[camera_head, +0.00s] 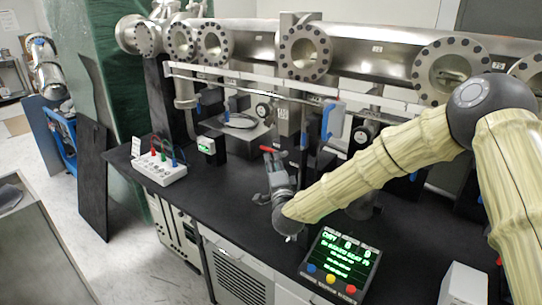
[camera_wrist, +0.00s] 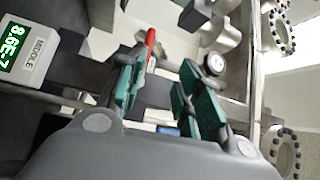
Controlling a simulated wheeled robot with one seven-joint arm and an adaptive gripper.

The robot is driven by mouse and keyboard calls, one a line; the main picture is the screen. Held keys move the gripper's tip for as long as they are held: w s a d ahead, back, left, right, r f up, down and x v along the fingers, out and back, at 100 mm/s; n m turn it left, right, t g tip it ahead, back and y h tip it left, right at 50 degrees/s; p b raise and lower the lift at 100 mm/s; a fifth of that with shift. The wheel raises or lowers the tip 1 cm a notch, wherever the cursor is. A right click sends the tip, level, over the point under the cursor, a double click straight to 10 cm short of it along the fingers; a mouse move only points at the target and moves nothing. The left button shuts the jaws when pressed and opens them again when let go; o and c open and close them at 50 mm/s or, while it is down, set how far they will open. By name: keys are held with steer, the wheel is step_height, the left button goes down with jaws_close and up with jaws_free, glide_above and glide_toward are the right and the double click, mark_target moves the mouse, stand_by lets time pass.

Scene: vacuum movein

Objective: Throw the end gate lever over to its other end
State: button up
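A short red lever handle (camera_head: 268,149) shows just above my gripper (camera_head: 276,170) in the head view. In the wrist view the red handle (camera_wrist: 151,42) stands beyond the tip of the left finger, not clearly between the fingers. No legible label names it as the end gate lever. My gripper (camera_wrist: 162,80) has its two teal-padded fingers apart, with nothing held between them. Contact between finger and handle cannot be told. The lever's base and pivot are hidden behind my gripper in the head view.
A blue-handled part (camera_head: 327,122) stands right of my gripper. A gauge readout marked MIDDLE (camera_wrist: 38,42) is at left in the wrist view. A white switch box (camera_head: 160,168) and a button console (camera_head: 340,265) sit on the black bench (camera_head: 225,205). Flanged steel pipework (camera_head: 345,50) runs behind.

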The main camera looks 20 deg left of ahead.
mark_target(269, 149)
steer(key=x, duration=0.3)
steer(key=f+p+x, duration=0.1)
steer(key=x, duration=0.2)
steer(key=f+p+x, duration=0.1)
steer(key=x, duration=0.2)
steer(key=shift+w, duration=0.55)
steer(key=shift+w+a, duration=0.35)
steer(key=shift+w, duration=0.3)
jaws_close()
